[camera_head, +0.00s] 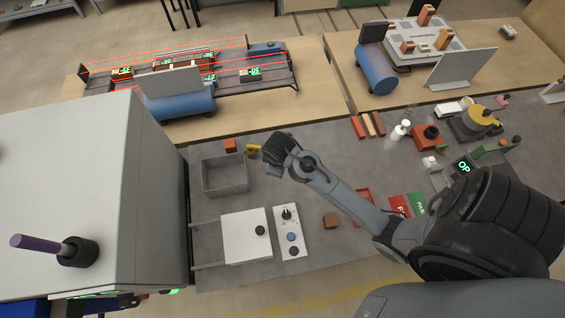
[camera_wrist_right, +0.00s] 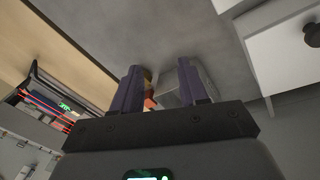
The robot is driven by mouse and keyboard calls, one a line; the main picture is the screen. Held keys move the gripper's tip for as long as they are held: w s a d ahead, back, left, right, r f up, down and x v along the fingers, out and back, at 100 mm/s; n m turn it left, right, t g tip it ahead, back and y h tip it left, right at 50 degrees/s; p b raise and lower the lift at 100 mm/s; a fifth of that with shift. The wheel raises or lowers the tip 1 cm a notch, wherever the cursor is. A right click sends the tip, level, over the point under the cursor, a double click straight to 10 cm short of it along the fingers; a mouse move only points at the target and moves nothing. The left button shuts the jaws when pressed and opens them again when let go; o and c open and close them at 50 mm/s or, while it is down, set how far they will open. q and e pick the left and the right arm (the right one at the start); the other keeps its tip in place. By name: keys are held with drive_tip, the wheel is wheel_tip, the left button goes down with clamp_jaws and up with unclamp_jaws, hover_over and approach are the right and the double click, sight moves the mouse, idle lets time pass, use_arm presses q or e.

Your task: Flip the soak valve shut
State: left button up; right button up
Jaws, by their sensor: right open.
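A small yellow lever-like part (camera_head: 253,149), which looks like the soak valve's handle, shows at the back right corner of a grey open-topped tank (camera_head: 226,189). An orange-red block (camera_head: 230,146) is beside it. My right gripper (camera_head: 270,152) is just right of the yellow part in the head view; its fingertips are hard to make out there. In the right wrist view its two purple-grey fingers (camera_wrist_right: 160,66) are apart. Behind them are an orange-red piece (camera_wrist_right: 150,103) and a grey box-like shape, partly hidden. I cannot tell whether the fingers touch the yellow part. My left gripper is out of view.
A white panel with a black knob (camera_head: 236,240) and a control strip (camera_head: 291,236) lie in front of the tank. A tall grey-white cabinet (camera_head: 158,165) stands on the left. A brown brick (camera_head: 330,220) sits right of the strip.

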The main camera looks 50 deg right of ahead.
drive_tip(key=s+a+r+m+p, duration=0.1)
drive_tip(key=s+a+r+p, duration=0.1)
drive_tip(key=s+a+r, duration=0.3)
drive_tip(key=shift+s+a+t+y+p, duration=0.3)
drive_tip(key=shift+s+t, duration=0.1)
drive_tip(key=shift+s, duration=0.35)
